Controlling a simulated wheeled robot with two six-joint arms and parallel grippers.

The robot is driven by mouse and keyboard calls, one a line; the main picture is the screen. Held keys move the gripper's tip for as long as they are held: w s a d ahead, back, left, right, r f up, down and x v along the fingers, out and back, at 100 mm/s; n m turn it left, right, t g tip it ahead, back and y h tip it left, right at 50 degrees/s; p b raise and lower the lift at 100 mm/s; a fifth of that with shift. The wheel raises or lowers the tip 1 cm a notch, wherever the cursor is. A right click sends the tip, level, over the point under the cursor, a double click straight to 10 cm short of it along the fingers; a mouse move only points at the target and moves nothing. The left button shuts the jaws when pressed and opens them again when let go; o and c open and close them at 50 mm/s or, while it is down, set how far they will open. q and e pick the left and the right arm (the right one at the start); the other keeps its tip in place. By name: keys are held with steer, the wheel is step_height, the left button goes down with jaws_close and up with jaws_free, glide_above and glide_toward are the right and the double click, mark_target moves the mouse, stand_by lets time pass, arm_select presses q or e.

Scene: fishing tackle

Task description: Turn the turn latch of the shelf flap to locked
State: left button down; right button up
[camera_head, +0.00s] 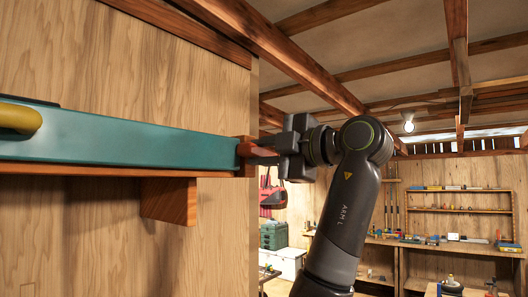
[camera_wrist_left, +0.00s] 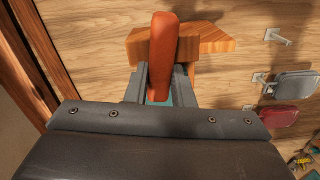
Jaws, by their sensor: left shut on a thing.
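The shelf flap (camera_head: 120,140) is a long teal board across the left of the head view, standing upright along a wooden shelf. The turn latch (camera_wrist_left: 163,50) is an orange-red bar at the flap's right end. In the left wrist view it points away from my gripper, across a wooden block (camera_wrist_left: 212,40). My left gripper (camera_head: 264,149) is at that end in the head view, shut on the latch, with one finger on each side in the wrist view (camera_wrist_left: 162,78). The latch's pivot is hidden. My right gripper is in neither view.
A yellow rounded object (camera_head: 18,118) shows at the flap's left. A wooden bracket (camera_head: 168,200) is under the shelf. A ceiling beam runs close above. In the wrist view, metal hooks and a red item (camera_wrist_left: 278,117) are on the wall at right. Workbenches stand far back.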

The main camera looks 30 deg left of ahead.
arm_select(q)
steer(key=shift+f+n, duration=0.1)
steer(key=shift+n, duration=0.9)
steer(key=c, duration=1.2)
jaws_free()
steer(key=shift+a, duration=0.1)
steer(key=shift+c, duration=0.2)
steer(key=shift+f, duration=0.1)
